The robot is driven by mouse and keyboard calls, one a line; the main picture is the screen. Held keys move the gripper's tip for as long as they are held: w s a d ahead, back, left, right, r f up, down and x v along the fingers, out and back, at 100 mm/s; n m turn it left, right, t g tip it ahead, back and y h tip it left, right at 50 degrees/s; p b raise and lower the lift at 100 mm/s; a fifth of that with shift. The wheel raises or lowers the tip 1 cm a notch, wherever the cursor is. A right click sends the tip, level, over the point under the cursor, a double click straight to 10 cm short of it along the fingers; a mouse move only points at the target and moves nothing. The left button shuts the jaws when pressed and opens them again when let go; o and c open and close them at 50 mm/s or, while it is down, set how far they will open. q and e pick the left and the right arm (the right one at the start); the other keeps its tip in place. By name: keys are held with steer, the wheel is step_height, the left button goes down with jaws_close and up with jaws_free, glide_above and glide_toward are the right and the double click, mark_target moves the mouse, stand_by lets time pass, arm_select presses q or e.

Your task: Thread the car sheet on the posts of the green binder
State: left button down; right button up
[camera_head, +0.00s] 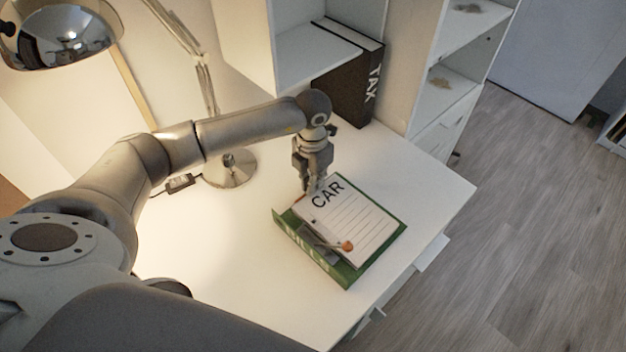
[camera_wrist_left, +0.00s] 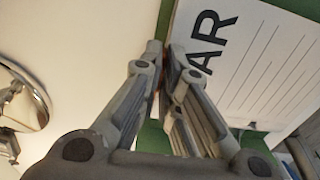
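The car sheet (camera_head: 357,224) is white and lined, with "CAR" in large black letters. It lies over the open green binder (camera_head: 383,252) near the desk's right side, and whether it touches the binder is unclear. The binder's metal mechanism (camera_head: 322,240), with an orange knob (camera_head: 347,246), is at the sheet's left edge. My left gripper (camera_head: 312,188) points down at the sheet's upper-left edge, beside the "C". In the left wrist view, its fingertips (camera_wrist_left: 166,55) are close together at the edge of the sheet (camera_wrist_left: 262,60). The post tips and sheet holes cannot be made out. My right gripper is not in view.
A black TAX binder (camera_head: 343,92) stands by the white shelf (camera_head: 315,58) at the back. A lamp base (camera_head: 230,168) stands behind my left arm. The white desk (camera_head: 235,255) is clear left of the green binder, and its front-right edge is close to the binder.

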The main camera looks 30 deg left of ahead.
arm_select(q)
steer(key=c, duration=1.6)
jaws_free()
steer(key=shift+o, duration=0.2)
step_height(320, 180, up, 12)
